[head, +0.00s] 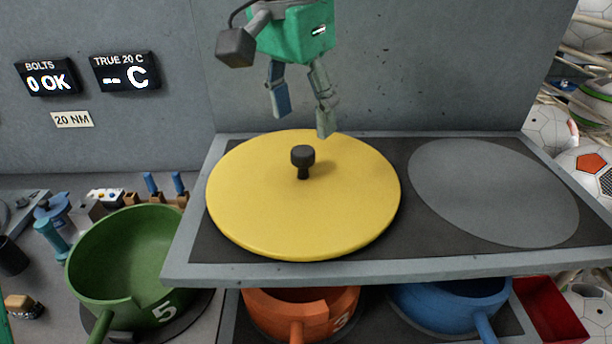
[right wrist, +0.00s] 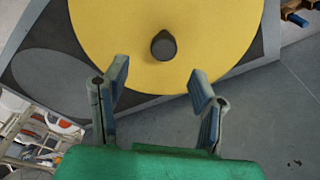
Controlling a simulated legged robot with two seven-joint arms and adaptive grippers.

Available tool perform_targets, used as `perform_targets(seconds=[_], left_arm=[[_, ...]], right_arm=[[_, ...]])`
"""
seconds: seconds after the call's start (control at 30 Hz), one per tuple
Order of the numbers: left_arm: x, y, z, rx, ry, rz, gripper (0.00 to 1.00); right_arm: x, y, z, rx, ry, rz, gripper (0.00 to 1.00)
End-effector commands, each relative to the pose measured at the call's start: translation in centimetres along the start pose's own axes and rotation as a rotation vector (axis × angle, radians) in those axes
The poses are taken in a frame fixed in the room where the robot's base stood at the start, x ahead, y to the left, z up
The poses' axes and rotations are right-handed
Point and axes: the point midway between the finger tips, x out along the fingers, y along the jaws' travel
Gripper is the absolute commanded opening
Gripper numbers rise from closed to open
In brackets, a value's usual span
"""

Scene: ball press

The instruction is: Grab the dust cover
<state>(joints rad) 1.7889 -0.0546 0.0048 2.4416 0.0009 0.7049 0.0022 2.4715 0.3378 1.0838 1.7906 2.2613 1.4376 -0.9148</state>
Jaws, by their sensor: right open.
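The dust cover (head: 260,210) is a large round yellow disc with a black knob (head: 302,158) standing at its middle. It lies flat on the dark top of a grey shelf. My right gripper (head: 301,125) is green with grey-blue fingers and hangs above the cover's back part, behind the knob. Its fingers are apart with nothing between them. In the right wrist view the cover (right wrist: 110,30) fills the top, and the knob (right wrist: 163,46) sits ahead of the open fingers (right wrist: 158,88), apart from them. My left gripper is not in view.
A round grey spot (head: 490,190) on the shelf's right side is bare. Below are a green pot (head: 125,255) marked 5, an orange pot (head: 290,310) and a blue pot (head: 450,305). A grey wall (head: 420,60) stands behind. Soccer balls (head: 590,170) are at the right.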

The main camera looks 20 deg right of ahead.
Motion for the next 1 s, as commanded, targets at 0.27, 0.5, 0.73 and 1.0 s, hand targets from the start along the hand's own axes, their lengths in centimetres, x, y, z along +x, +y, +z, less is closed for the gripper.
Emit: perform_targets(seconds=[0.27,0.5,0.73,1.0], left_arm=[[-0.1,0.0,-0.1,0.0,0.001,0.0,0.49],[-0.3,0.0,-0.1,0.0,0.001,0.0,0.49],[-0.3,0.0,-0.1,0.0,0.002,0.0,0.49],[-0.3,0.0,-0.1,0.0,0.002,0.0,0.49]], right_arm=[[2.1,0.1,0.3,-0.001,0.003,0.001,0.53],[5.8,-0.1,0.0,-0.001,0.002,0.002,0.53],[6.6,-0.1,-0.1,0.001,0.001,-0.002,0.53],[6.5,-0.1,0.1,0.0,0.002,-0.001,0.0]])
